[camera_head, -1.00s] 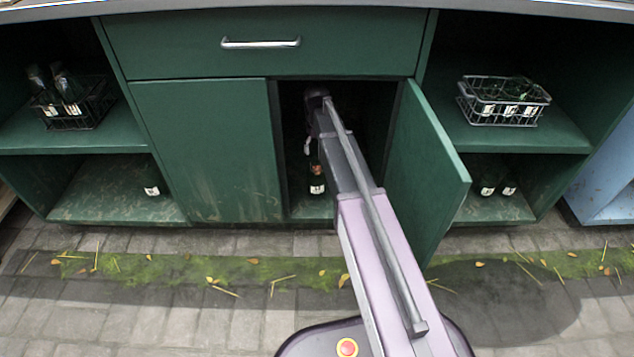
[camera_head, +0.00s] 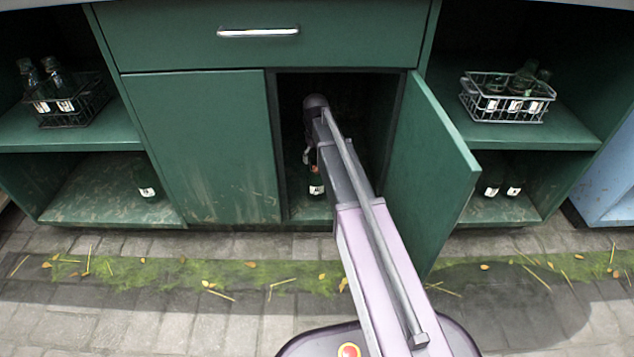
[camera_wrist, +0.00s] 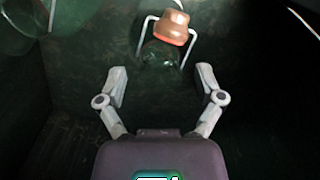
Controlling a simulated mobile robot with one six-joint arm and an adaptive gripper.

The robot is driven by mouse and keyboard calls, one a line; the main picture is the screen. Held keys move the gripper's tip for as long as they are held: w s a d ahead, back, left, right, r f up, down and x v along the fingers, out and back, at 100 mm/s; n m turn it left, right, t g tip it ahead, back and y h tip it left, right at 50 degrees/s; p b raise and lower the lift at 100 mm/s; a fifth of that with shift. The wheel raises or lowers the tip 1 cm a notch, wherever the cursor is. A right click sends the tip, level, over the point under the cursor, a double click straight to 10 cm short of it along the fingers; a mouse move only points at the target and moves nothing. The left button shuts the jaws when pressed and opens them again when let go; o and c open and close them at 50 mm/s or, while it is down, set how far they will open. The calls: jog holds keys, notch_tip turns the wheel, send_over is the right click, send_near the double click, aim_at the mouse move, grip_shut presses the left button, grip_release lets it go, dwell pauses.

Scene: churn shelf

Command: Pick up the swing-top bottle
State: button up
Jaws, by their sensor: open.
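The swing-top bottle (camera_head: 316,184) stands in the open cupboard, dark with a white label, partly hidden by my arm in the head view. In the wrist view its orange-brown stopper (camera_wrist: 172,27) and wire bail (camera_wrist: 143,35) show at the top centre, above the greenish glass neck. My gripper (camera_wrist: 160,76) is open and empty, its two fingers spread apart just short of the bottle. The bottle lies ahead of the gap between the fingertips. In the head view the gripper is mostly hidden inside the cupboard.
The open green door (camera_head: 432,165) stands right of my arm, close to it. The closed door (camera_head: 205,145) is on the left. Wire baskets with bottles (camera_head: 505,98) stand on side shelves. Another glass thing (camera_wrist: 25,15) shows at the wrist view's upper left.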

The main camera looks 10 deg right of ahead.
grip_shut()
dwell(0.3)
jog(key=shift+r, duration=0.15)
jog(key=shift+r+p, duration=1.7)
jog(key=shift+p, duration=0.15)
jog(key=shift+s+f, duration=0.1)
jog(key=shift+s, duration=0.35)
jog(key=s+d+r+p, duration=0.1)
jog(key=s+d, duration=0.1)
jog(key=s, duration=1.3)
jog(key=shift+r, duration=0.2)
